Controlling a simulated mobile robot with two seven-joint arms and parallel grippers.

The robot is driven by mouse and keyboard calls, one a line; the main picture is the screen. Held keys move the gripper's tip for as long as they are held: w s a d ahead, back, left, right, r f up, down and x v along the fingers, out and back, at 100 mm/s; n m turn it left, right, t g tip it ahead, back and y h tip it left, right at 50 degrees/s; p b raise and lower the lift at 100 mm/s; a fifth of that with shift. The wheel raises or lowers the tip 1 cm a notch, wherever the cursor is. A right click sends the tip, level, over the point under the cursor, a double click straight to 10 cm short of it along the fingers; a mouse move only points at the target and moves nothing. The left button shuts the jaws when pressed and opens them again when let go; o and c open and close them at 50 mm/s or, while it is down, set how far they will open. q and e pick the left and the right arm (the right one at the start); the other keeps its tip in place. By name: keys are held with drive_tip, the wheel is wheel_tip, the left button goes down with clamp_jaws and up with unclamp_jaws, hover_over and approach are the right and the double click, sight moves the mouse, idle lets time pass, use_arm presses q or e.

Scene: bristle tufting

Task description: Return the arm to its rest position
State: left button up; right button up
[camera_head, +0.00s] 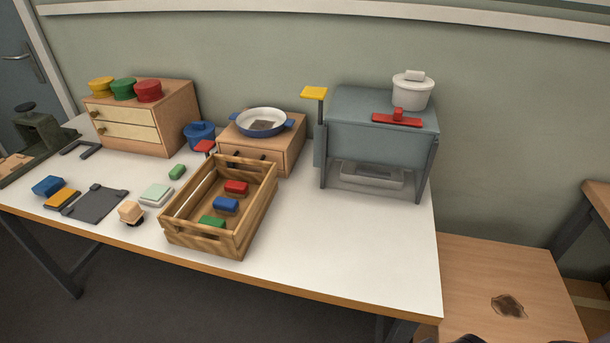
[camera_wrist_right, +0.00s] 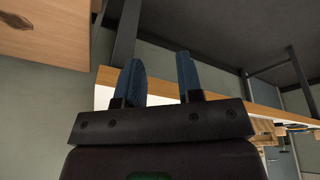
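My right gripper (camera_wrist_right: 160,80) shows in the right wrist view with its two blue fingers apart and nothing between them. It is clear of the white table (camera_wrist_right: 104,95), whose edge lies behind the fingers. In the head view only a dark bit of what may be my right arm shows at the bottom right edge. My left gripper is in neither view.
A wooden crate (camera_head: 211,239) with several coloured blocks stands on the white table (camera_head: 330,255). A grey stand (camera_head: 365,142) carries a white pot (camera_head: 411,93). A wooden drawer unit (camera_head: 178,115) stands at the back left. A lower wooden table (camera_head: 480,285) is at right.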

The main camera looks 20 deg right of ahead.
drive_tip(key=w+f+n+t, duration=0.1)
drive_tip(key=w+f+t, duration=0.7)
drive_tip(key=shift+a+y, duration=0.2)
drive_tip(key=shift+y, duration=0.2)
